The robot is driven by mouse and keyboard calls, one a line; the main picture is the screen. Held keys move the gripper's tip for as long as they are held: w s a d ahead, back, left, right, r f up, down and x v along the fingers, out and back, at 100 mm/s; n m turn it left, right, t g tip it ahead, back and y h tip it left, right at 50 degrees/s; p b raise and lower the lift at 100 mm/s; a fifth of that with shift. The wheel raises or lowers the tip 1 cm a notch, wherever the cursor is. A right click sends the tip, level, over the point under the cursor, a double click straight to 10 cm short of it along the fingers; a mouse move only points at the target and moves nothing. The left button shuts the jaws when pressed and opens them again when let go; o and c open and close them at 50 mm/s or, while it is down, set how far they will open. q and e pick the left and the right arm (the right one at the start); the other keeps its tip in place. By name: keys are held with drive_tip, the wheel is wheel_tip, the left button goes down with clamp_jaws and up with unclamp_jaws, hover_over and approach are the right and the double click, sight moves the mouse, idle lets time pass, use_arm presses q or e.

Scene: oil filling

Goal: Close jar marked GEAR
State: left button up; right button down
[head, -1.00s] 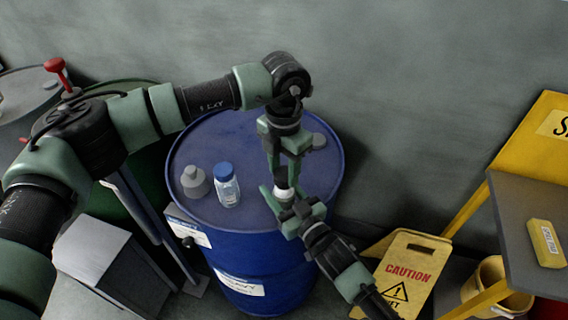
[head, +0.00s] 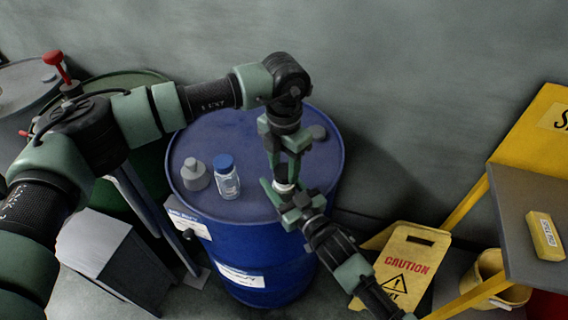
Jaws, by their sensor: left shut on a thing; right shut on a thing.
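My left gripper (head: 287,166) points down over the blue drum, its fingers closed on what seems to be a lid, mostly hidden between them. My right gripper (head: 292,200) comes up from the lower right, just under the left one, and is closed on a small jar. Only a small whitish part of the jar (head: 284,187) shows between the two grippers. No GEAR mark is readable, and I cannot tell whether lid and jar are fully seated together.
The blue drum (head: 240,125) carries a blue-capped clear bottle (head: 228,184) and a grey capped vessel (head: 196,178) left of the grippers. A yellow caution sign (head: 408,262), a bucket (head: 489,272) and a shelf (head: 525,200) stand to the right.

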use_arm(q)
drive_tip(key=shift+f, duration=0.6)
idle(0.3)
